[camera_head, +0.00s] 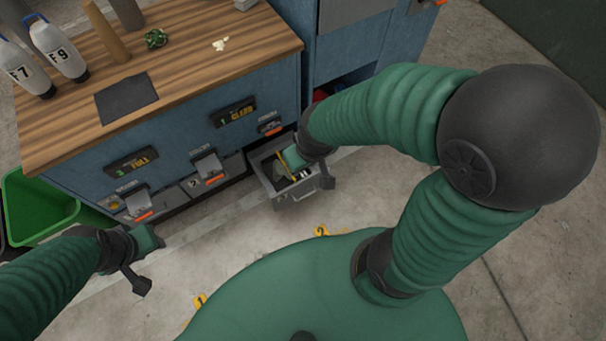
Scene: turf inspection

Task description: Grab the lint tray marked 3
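A grey tray (298,193) is pulled out like a drawer from the bottom right of the blue cabinet (85,178). A yellow stick-like item and some dark and pale bits lie in it. I cannot read a number on this tray. My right gripper (291,158) reaches down over the tray's back right part. Its fingertips are partly hidden, so I cannot tell whether it touches or holds anything. Two more tray fronts (203,184) sit in the cabinet's lower row to the left. My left gripper (150,241) is above the floor in front of the cabinet's left end.
The wooden top (188,60) holds white bottles (57,50), a dark cloth (126,98), a green tangle (156,39) and pale scraps (220,44). A green bin (38,212) stands left. Yellow number markers (322,231) lie on the otherwise clear floor.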

